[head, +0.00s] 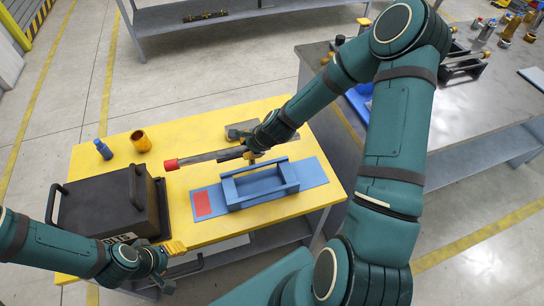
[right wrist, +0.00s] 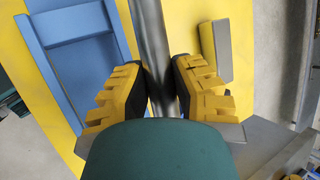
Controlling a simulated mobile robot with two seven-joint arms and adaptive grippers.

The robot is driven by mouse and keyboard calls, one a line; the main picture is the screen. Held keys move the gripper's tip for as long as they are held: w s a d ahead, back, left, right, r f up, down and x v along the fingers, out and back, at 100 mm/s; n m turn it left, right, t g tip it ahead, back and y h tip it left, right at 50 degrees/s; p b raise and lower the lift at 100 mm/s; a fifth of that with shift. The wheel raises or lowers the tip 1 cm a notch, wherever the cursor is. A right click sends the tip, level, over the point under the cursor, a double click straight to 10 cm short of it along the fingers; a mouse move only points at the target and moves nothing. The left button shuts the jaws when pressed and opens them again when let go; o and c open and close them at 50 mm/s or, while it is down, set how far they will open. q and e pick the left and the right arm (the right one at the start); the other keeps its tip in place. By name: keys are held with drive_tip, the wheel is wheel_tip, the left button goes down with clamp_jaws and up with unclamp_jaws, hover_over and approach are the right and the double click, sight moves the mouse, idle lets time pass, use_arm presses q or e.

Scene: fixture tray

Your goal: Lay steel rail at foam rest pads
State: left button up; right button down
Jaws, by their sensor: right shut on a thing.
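The steel rail (head: 210,156) is a grey bar with a red end cap (head: 171,164) at its left end. My right gripper (head: 250,156) is shut on it; in the right wrist view the rail (right wrist: 152,40) runs between both yellow fingers (right wrist: 160,88). The rail is held beyond the blue fixture tray (head: 261,186), roughly along its length. The tray has raised end walls and side bars on a flat blue plate. I cannot make out separate foam rest pads. My left gripper (head: 172,262) is at the table's front left edge; its opening is unclear.
A black case (head: 110,207) with handles stands left on the yellow table (head: 185,232). A blue bottle (head: 103,149) and an orange cup (head: 141,141) stand behind it. A grey block (head: 240,130) lies behind the rail. A grey bench (head: 455,112) holds parts at right.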

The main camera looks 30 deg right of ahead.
use_arm(q)
drive_tip(key=shift+r+p, duration=1.9)
drive_tip(key=shift+r, duration=0.3)
use_arm(e)
drive_tip(key=shift+s+d+f+n+g+y+b, duration=0.1)
drive_tip(key=shift+s+d+f+g+y+b, duration=0.2)
drive_tip(key=shift+s+d+f+g+b, duration=0.45)
drive_tip(key=shift+s+d+f+n+g+y+b, duration=0.1)
drive_tip(key=shift+s+d+f+g+y+b, duration=0.25)
drive_tip(key=shift+s+d+f+g, duration=0.75)
drive_tip(key=shift+s+d+f+n+g+y+b, duration=0.1)
drive_tip(key=shift+s+d+f+g+y+b, duration=0.2)
drive_tip(key=shift+s+f+g+b, duration=0.7)
use_arm(q)
drive_tip(key=shift+w+f+b, duration=0.15)
drive_tip(key=shift+f+b, duration=0.2)
drive_tip(key=shift+f, duration=2.3)
use_arm(e)
drive_tip(key=shift+s+f+t, duration=0.2)
drive_tip(key=shift+s+f, duration=0.1)
drive_tip(key=shift+f, duration=0.25)
drive_tip(key=shift+s+f+t, duration=0.15)
drive_tip(key=shift+s+f, duration=0.1)
drive_tip(key=shift+f, duration=0.25)
use_arm(q)
drive_tip(key=shift+f+b, duration=0.4)
use_arm(e)
drive_tip(key=shift+f, duration=0.4)
